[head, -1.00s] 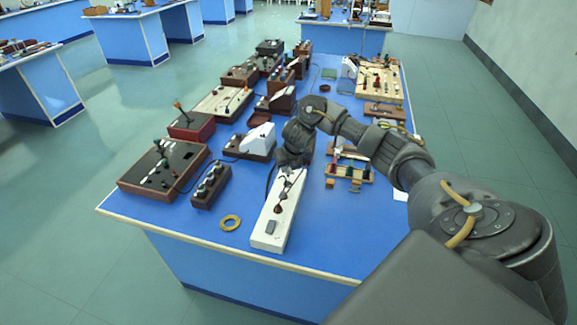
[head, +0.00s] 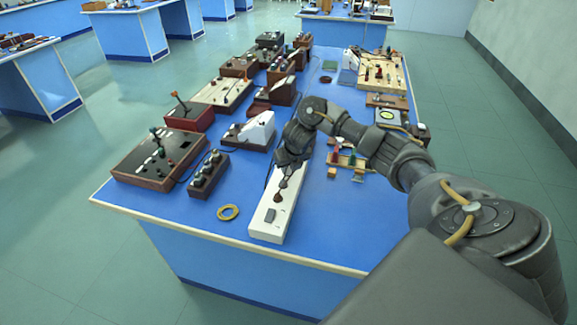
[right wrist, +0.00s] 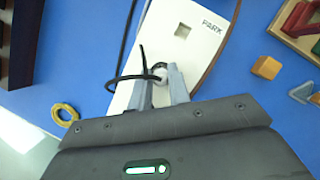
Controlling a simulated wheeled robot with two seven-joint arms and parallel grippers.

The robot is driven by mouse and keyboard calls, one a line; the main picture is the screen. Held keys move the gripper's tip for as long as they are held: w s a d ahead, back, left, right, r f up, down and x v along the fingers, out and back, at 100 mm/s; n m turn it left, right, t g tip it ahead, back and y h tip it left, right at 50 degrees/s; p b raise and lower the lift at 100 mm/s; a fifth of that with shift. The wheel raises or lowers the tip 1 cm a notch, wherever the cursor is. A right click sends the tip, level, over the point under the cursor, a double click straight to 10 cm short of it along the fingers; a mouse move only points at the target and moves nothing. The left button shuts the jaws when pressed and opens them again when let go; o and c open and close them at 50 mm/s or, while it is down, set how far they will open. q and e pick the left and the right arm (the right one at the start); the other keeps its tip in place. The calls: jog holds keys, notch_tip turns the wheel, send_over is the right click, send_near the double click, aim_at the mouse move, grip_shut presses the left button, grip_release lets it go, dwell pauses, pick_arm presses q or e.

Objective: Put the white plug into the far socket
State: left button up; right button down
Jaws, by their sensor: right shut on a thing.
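My right gripper (head: 284,179) is over the middle of a long white socket strip (head: 263,231). In the right wrist view its fingers (right wrist: 160,84) are shut on the small white plug (right wrist: 160,72), which has a black cable (right wrist: 130,58) looping off to the left. The strip shows there too (right wrist: 197,62), with a square opening (right wrist: 183,31) beyond the fingertips, next to the lettering PARK. I cannot tell whether the plug touches the strip. A brown plug-like piece (head: 278,197) sits nearer on the strip. The part below the fingers is hidden. My left gripper is not in view.
A grey switch (head: 269,215) is at the strip's near end. A yellow ring (head: 228,212) and a row box with knobs (head: 208,174) lie to its left. A wooden rack (head: 347,160) with small blocks stands to the right. The blue bench top (head: 318,215) is clear at front right.

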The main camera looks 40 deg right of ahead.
jog(key=c, duration=1.2)
grip_release()
jog(key=shift+c, duration=0.2)
jog(key=p+v, duration=0.5)
jog(key=v, duration=0.5)
jog(key=shift+s+r, duration=0.2)
jog(key=shift+r, duration=0.05)
jog(key=shift+a, duration=0.2)
